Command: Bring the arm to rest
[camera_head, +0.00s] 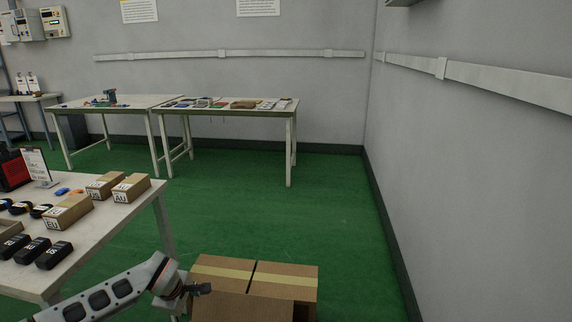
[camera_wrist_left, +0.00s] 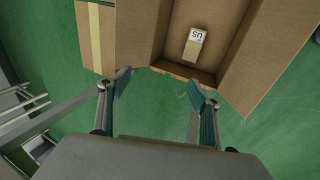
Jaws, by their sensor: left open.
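My left arm reaches in from the bottom left in the head view, and my left gripper (camera_head: 200,289) is over the near left side of a large cardboard box (camera_head: 283,284) on the floor. In the left wrist view my left gripper (camera_wrist_left: 160,87) is open, with nothing between its fingers. The large cardboard box (camera_wrist_left: 128,38) is open there, its flaps spread. A small carton marked US (camera_wrist_left: 194,44) lies inside it, beyond the fingertips and apart from them. My right gripper is not in view.
A white table (camera_head: 148,207) at the left holds small cartons marked EU (camera_head: 68,212) and AU (camera_head: 131,188), another carton (camera_head: 104,186), several black adapters (camera_head: 54,255) and a sign (camera_head: 37,166). Tables (camera_head: 228,108) stand by the back wall. Green floor (camera_head: 310,210) is clear in the middle.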

